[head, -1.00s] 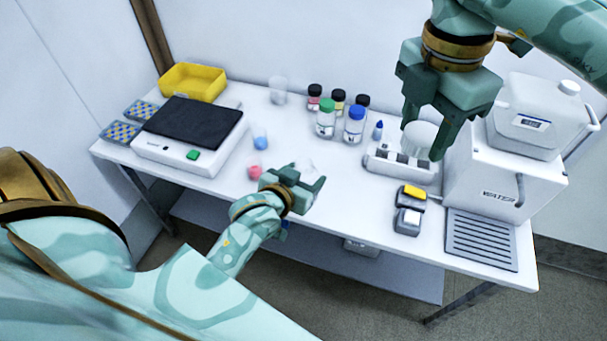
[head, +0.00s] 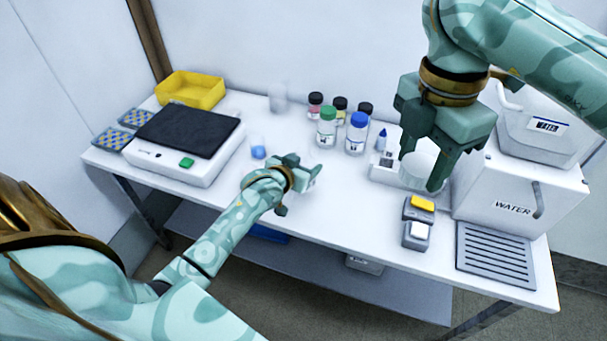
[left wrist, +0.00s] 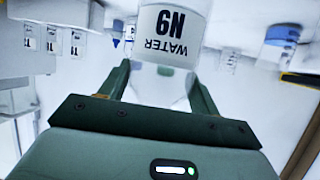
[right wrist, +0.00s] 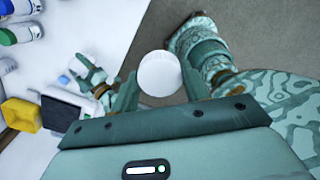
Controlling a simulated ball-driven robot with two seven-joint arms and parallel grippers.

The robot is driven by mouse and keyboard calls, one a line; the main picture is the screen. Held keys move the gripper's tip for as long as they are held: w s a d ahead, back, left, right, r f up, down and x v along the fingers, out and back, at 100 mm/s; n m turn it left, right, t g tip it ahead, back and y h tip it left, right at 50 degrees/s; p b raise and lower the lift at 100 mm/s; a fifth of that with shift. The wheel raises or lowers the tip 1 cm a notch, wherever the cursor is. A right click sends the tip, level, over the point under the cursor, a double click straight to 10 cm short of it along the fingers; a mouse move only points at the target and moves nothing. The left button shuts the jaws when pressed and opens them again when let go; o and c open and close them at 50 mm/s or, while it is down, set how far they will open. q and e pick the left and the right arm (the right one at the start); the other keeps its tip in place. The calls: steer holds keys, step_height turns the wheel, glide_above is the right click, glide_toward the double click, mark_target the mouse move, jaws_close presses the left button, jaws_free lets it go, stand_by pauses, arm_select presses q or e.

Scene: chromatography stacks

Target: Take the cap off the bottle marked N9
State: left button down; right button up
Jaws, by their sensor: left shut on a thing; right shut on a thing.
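The white bottle marked N9 (left wrist: 172,28), with WATER under the mark, is between the fingertips of my left gripper (left wrist: 162,78) and reads upside down in the left wrist view. Its clear part shows between the fingers; I cannot make out a cap on it. In the head view my left gripper (head: 312,172) is low over the front of the table. My right gripper (head: 424,172) is raised over the right side, shut on a white round piece (head: 419,168). That piece shows as a plain disc in the right wrist view (right wrist: 160,74), between the fingers (right wrist: 160,85).
Several capped bottles, one green-capped (head: 327,127) and one blue-capped (head: 357,133), stand behind the grippers. A water dispenser (head: 515,195) and small yellow-topped device (head: 420,205) are right. The table front (head: 345,215) is clear.

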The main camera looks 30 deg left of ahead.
arm_select(q)
step_height(320, 180, down, 4)
steer(key=shift+w+a+r+b, duration=0.1)
steer(key=shift+w+r+b, duration=0.05)
steer(key=shift+b, duration=0.75)
steer(key=shift+r, duration=0.1)
steer(key=shift+c, duration=1.8)
jaws_free()
